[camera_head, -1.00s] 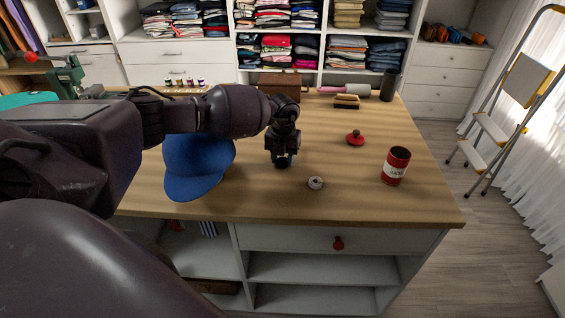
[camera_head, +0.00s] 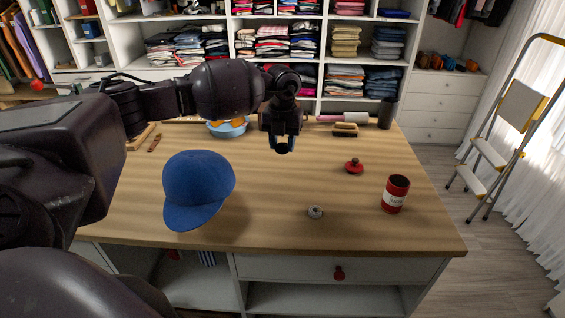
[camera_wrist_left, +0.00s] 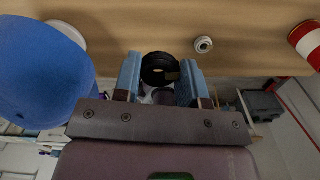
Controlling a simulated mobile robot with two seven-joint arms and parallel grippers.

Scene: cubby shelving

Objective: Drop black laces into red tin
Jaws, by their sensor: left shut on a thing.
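The red tin (camera_head: 396,194) with a white label stands upright on the right of the wooden table; its top looks dark and open. Its red and white side also shows at the right edge of the left wrist view (camera_wrist_left: 306,42). A red lid with a knob (camera_head: 354,167) lies behind it, apart. My left gripper (camera_head: 283,146) is above the table, left of the tin. In the left wrist view its blue-grey fingers are shut on the round coil of black laces (camera_wrist_left: 160,68). My right gripper is not in view.
A blue cap (camera_head: 198,190) stands left of the gripper. A small grey-white roll (camera_head: 315,212) lies near the front edge. A brush (camera_head: 345,130) and a dark cylinder (camera_head: 387,113) stand at the back right. The table between gripper and tin is mostly clear.

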